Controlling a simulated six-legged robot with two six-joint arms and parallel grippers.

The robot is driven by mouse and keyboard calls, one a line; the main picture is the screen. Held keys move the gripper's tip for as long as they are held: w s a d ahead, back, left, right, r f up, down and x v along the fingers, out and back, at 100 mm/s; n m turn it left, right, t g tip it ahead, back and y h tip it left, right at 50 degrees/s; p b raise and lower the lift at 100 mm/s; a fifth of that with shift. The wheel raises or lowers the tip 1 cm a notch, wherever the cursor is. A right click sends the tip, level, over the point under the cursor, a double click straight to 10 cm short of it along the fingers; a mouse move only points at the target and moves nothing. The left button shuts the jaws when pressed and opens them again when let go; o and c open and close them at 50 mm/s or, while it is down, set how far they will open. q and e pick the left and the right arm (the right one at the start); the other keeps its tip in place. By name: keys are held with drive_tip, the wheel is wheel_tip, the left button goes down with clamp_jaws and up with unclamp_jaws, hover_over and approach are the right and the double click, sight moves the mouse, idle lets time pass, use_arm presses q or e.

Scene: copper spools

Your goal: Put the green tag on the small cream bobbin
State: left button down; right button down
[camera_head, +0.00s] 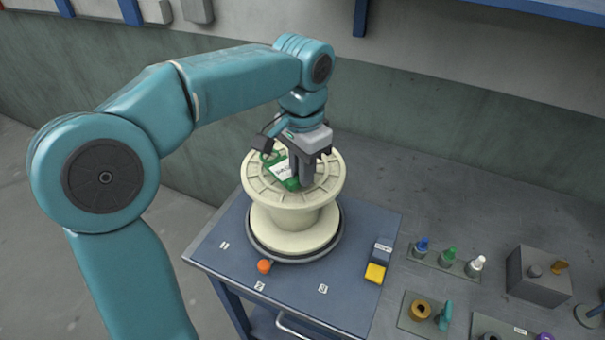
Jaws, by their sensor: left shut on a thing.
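The small cream bobbin (295,230) stands upright on a dark round base on a blue table. The green tag (281,167), with a white label, is at the bobbin's top flange. My left gripper (302,182) points down over the flange and is shut on the green tag. Its fingers hide part of the tag. I cannot tell whether the tag touches the flange. My right gripper is not in view.
An orange knob (264,266) and a yellow block (375,273) with a blue block (381,250) sit on the blue table (222,259). A wall rises behind.

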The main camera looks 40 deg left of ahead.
use_arm(q)
drive_tip(key=shift+f, duration=0.55)
drive_tip(key=shift+d, duration=0.1)
drive_tip(key=shift+f, duration=0.1)
drive_tip(key=c, duration=1.1)
unclamp_jaws()
